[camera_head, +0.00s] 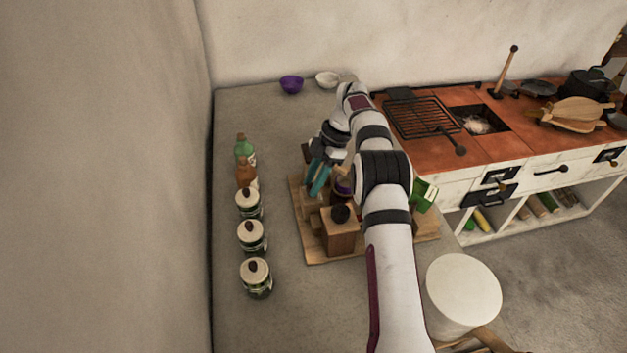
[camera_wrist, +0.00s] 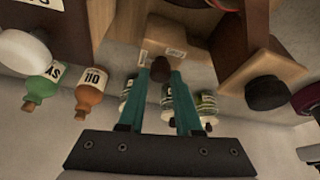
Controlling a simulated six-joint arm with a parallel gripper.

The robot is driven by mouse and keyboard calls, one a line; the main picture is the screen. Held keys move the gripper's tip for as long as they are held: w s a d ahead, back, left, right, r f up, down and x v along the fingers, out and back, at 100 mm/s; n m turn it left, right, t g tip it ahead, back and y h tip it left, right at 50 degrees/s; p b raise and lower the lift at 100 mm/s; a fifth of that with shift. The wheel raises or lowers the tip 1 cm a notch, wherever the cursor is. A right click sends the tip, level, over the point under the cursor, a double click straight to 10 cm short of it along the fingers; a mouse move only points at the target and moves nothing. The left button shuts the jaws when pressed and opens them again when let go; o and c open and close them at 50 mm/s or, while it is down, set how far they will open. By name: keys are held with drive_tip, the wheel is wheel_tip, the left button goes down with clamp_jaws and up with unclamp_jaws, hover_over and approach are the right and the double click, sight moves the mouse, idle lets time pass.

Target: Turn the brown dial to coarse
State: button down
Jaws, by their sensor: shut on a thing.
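The brown dial (camera_wrist: 160,69) is a small dark brown knob on the face of a light wooden box (camera_wrist: 182,38) in the wrist view. My gripper (camera_wrist: 160,78) has its two teal fingers on either side of the dial and is shut on it. Small pale labels show on the box to both sides of the dial, but their lettering is too small to read. In the head view my gripper (camera_head: 319,183) is over the wooden board, and my arm hides much of that area. I cannot make out the dial there.
A wooden box (camera_head: 340,240) with a black knob stands close by on the wooden board (camera_head: 310,257). A green bottle (camera_head: 244,150), a brown oil bottle (camera_head: 246,173) and several lidded jars (camera_head: 252,238) line the left. Bowls (camera_head: 291,85) sit at the back.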

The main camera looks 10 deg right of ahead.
drive_tip(key=c, duration=0.6)
unclamp_jaws()
drive_tip(key=v, duration=0.7)
drive_tip(key=shift+r, duration=0.2)
drive_tip(key=shift+d, duration=0.1)
drive_tip(key=s+a+r+m+h, duration=0.1)
drive_tip(key=s+a+r+m, duration=0.2)
drive_tip(key=s+r+m, duration=0.5)
drive_tip(key=s+a+r+m+h, duration=0.1)
drive_tip(key=s+a+r+m, duration=0.2)
drive_tip(key=s+r+m, duration=0.5)
drive_tip(key=s+a+f+m, duration=0.1)
drive_tip(key=s+f+m, duration=0.4)
drive_tip(key=s, duration=0.7)
drive_tip(key=s+a+f+m, duration=0.1)
drive_tip(key=s+f+m, duration=0.4)
drive_tip(key=s, duration=0.8)
drive_tip(key=shift+a+f+t+h, duration=0.25)
drive_tip(key=shift+f+t+h, duration=0.05)
drive_tip(key=shift+f+t, duration=0.15)
